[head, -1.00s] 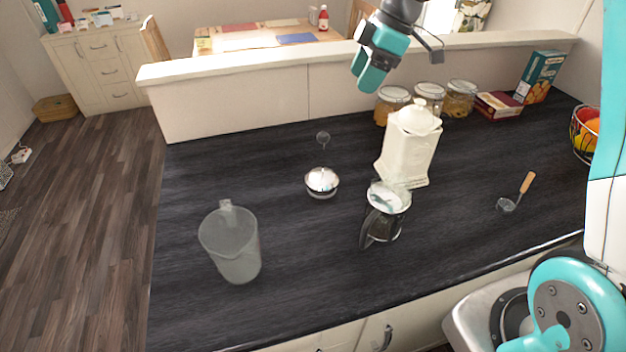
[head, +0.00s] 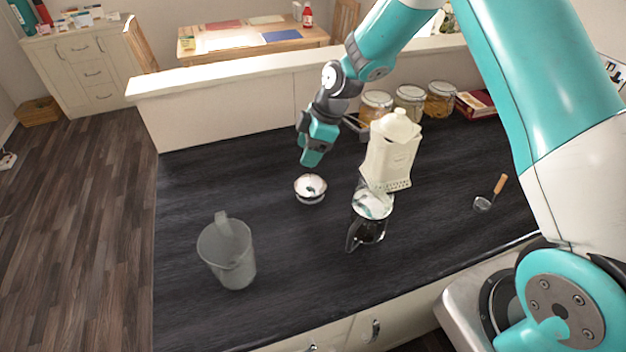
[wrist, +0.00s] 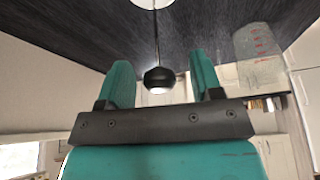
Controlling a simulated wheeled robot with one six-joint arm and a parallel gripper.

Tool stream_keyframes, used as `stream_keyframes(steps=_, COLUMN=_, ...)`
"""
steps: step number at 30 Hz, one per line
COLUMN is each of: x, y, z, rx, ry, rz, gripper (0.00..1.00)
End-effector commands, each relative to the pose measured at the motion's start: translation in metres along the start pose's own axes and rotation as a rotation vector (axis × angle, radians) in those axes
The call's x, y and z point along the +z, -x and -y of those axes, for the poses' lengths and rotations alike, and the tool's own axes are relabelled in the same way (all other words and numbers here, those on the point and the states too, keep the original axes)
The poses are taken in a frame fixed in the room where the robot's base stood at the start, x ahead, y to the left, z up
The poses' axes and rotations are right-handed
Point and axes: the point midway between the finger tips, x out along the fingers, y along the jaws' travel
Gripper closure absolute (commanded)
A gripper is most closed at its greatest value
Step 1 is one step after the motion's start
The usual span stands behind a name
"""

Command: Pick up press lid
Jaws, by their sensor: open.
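The press lid (head: 310,189) is a shiny silver dome on the dark counter, left of the glass press (head: 371,228) with its black handle. In the wrist view a thin rod runs from the pale dome (wrist: 152,4) to a dark knob (wrist: 158,80). My gripper (head: 313,158) is just above the lid in the head view and hides the upper rod and knob. In the wrist view my gripper (wrist: 161,80) is open, with a finger on each side of the knob and gaps on both sides.
A clear measuring jug (head: 228,258) stands at the front left. A cream canister (head: 390,155) stands right of the lid, behind the press. Several jars (head: 410,102) line the back ledge (head: 220,78). A scoop (head: 488,197) lies at the right.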

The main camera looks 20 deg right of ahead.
Motion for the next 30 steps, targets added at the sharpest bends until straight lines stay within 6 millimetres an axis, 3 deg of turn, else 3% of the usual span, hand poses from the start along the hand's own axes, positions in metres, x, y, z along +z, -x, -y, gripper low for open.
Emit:
stream_keyframes(steps=4, x=-0.0001, y=-0.0111, z=0.0006, rx=-0.001, ry=0.0, rz=0.0, gripper=0.4)
stream_keyframes(steps=10, x=0.0003, y=-0.0123, z=0.0002, rx=0.001, ry=0.0, rz=0.0, gripper=0.4)
stream_keyframes(steps=18, x=0.0005, y=-0.0119, z=0.0002, rx=0.0, ry=0.0, rz=0.0, gripper=1.0)
stream_keyframes(steps=30, x=-0.0016, y=-0.0071, z=-0.0004, rx=0.002, ry=0.001, rz=-0.001, gripper=1.0)
